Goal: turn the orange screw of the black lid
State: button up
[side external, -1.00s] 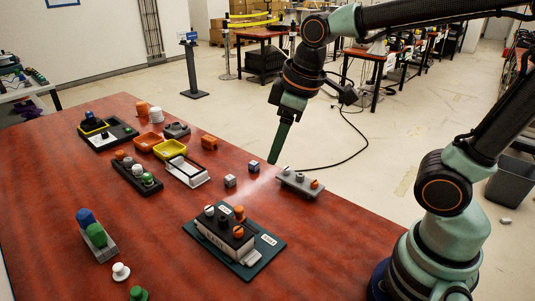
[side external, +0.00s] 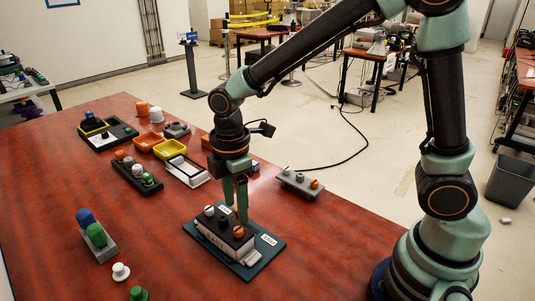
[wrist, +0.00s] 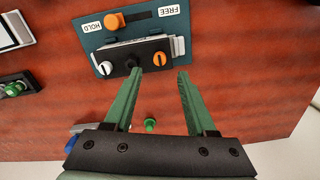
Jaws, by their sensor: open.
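The black lid (wrist: 146,54) lies on a pale box on a dark teal board. The orange screw (wrist: 159,58), with a light slot, is at the lid's right end in the wrist view, and it also shows in the side view (side external: 238,232). A white screw (wrist: 105,68) is at the other end and a black knob (wrist: 132,63) between them. My gripper (wrist: 159,75) is open and empty, its fingers pointing down. In the wrist view the orange screw shows between the fingertips' lines, just beyond them. The gripper also shows in the side view (side external: 236,212), close over the lid.
An orange knob (wrist: 115,21) sits by a slot between HOLD and FREE labels on the teal board (wrist: 90,42). A grey block with knobs (side external: 299,183) stands behind right. A holder with blue and green knobs (side external: 96,238) stands at left. The front right table is clear.

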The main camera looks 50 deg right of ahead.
aim_at(238, 229)
notch_tip(238, 229, down, 7)
jog(key=shift+r, duration=0.2)
grip_shut()
